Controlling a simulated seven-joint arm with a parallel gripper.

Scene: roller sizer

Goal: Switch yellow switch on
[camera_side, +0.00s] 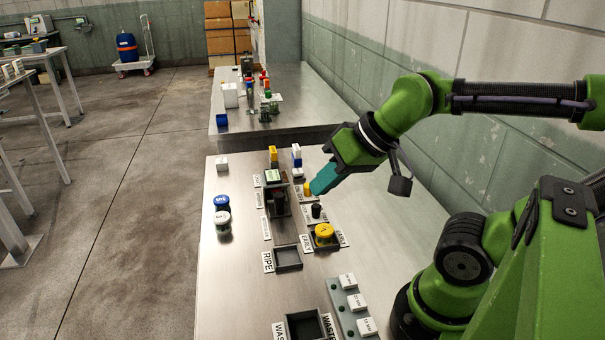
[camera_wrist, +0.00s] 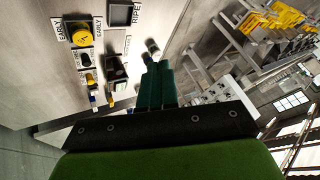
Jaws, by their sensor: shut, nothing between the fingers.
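A small yellow knob, which looks like the yellow switch (camera_side: 308,189), stands on the steel table beside a white label. It also shows in the wrist view (camera_wrist: 89,78), left of my fingers. Its on or off position is too small to read. My gripper (camera_side: 316,188) has its teal fingers shut and empty, pointing down and left. In the side view its tips are right beside the yellow knob; I cannot tell whether they touch it. In the wrist view my gripper (camera_wrist: 157,66) appears well apart from the knob.
A black knob (camera_side: 316,211) and a yellow-lidded jar (camera_side: 324,232) in the EARLY holder stand nearer the camera. Yellow (camera_side: 273,154) and blue-white (camera_side: 296,156) upright pieces stand behind. A dark device (camera_side: 276,198) and lidded jars (camera_side: 222,218) are left.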

